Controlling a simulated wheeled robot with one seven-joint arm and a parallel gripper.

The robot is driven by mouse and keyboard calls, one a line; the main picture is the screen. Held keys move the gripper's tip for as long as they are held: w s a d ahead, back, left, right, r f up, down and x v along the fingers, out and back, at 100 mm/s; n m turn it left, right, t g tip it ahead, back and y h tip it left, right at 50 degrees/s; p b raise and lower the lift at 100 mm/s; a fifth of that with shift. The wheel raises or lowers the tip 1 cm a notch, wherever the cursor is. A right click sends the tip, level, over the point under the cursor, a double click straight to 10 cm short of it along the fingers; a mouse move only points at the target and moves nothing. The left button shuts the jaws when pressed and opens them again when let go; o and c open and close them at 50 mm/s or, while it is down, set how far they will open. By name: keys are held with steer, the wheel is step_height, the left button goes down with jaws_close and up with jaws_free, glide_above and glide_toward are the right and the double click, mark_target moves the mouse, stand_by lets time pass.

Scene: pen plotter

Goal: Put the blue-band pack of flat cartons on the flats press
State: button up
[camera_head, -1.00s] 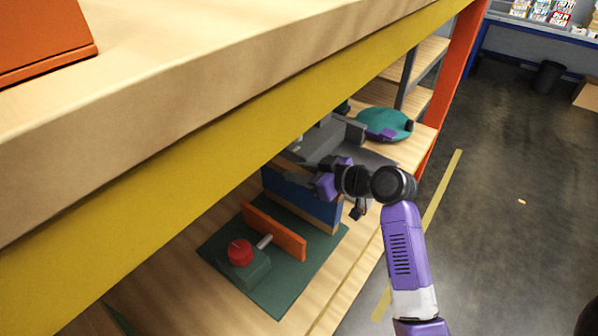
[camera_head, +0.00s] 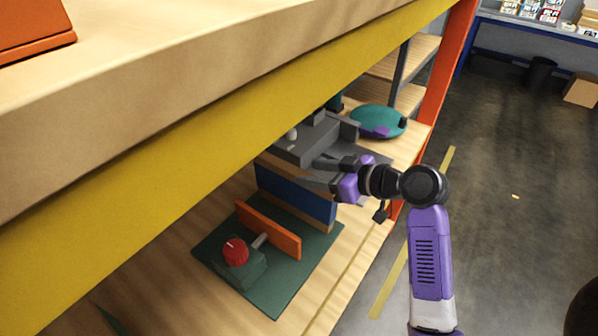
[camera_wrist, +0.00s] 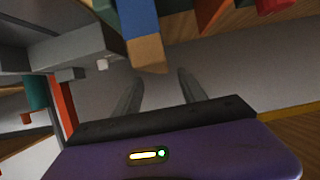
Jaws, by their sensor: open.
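The pack of flat cartons (camera_head: 296,196), tan with a broad blue band, stands on edge at the far side of the flats press's green base (camera_head: 285,285). It also shows in the wrist view (camera_wrist: 138,18), its tan end toward the fingers. The press has an orange plate (camera_head: 268,230) and a red knob (camera_head: 236,252); a strip of green shows between the plate and the pack. My gripper (camera_head: 312,172) is open and empty just beyond the pack's right end. In the wrist view the fingers (camera_wrist: 160,88) are spread, with nothing between them.
A grey machine (camera_head: 305,135) stands close behind the pack and my gripper. A teal rounded object (camera_head: 378,121) lies farther back. The yellow-edged upper shelf (camera_head: 200,150) overhangs the worktop, and an orange post (camera_head: 440,85) rises at right. The floor at right is open.

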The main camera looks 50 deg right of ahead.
steer(key=shift+v, duration=2.6)
steer(key=shift+r, duration=0.1)
